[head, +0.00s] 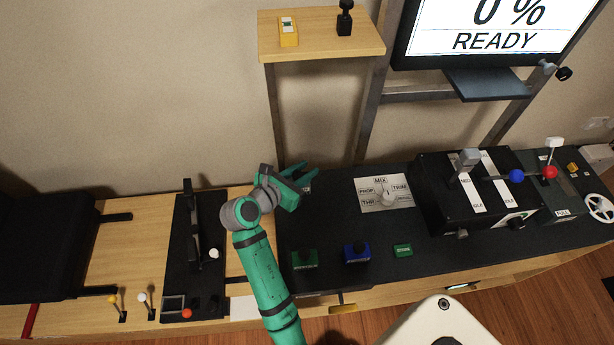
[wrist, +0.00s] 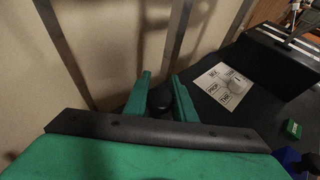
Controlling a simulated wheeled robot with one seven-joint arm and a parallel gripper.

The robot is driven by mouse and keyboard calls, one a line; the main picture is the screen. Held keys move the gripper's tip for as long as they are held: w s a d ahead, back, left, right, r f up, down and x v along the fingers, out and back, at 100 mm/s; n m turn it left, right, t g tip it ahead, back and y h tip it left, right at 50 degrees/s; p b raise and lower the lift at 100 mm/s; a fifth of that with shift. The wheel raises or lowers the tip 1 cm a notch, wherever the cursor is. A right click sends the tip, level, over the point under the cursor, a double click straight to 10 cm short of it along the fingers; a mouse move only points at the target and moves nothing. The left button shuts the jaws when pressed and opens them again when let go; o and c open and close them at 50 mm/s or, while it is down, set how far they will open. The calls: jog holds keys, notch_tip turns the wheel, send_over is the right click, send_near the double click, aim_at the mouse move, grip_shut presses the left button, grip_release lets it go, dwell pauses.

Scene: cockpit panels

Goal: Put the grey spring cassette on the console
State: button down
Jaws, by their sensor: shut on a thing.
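My gripper (head: 306,178) is over the back left part of the black console top (head: 335,225). In the wrist view its green fingers (wrist: 160,98) are closed on a round dark knob (wrist: 160,97). I take this to be the top of the grey spring cassette; a small greyish part (head: 308,188) shows beside the fingers in the head view. Its body is mostly hidden, and I cannot tell whether it touches the console.
A green block (head: 304,259), a blue block (head: 356,253) and a small green block (head: 403,250) stand along the console front. A white dial plate (head: 375,190) and black lever box (head: 440,190) lie right. A wooden shelf (head: 320,45) holds a yellow block (head: 288,32) and black-knobbed piece (head: 345,20).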

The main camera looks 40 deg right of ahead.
jog(key=shift+d+f, duration=0.2)
jog(key=shift+f, duration=0.1)
jog(key=shift+d+f, duration=0.15)
jog(key=shift+f, duration=1.55)
jog(key=c, duration=1.5)
grip_release()
jog(key=shift+f, duration=0.15)
jog(key=shift+a+r, duration=0.25)
jog(key=v, duration=1.1)
jog(key=shift+a+r, duration=0.15)
jog(key=shift+a, duration=0.1)
jog(key=shift+s, duration=0.1)
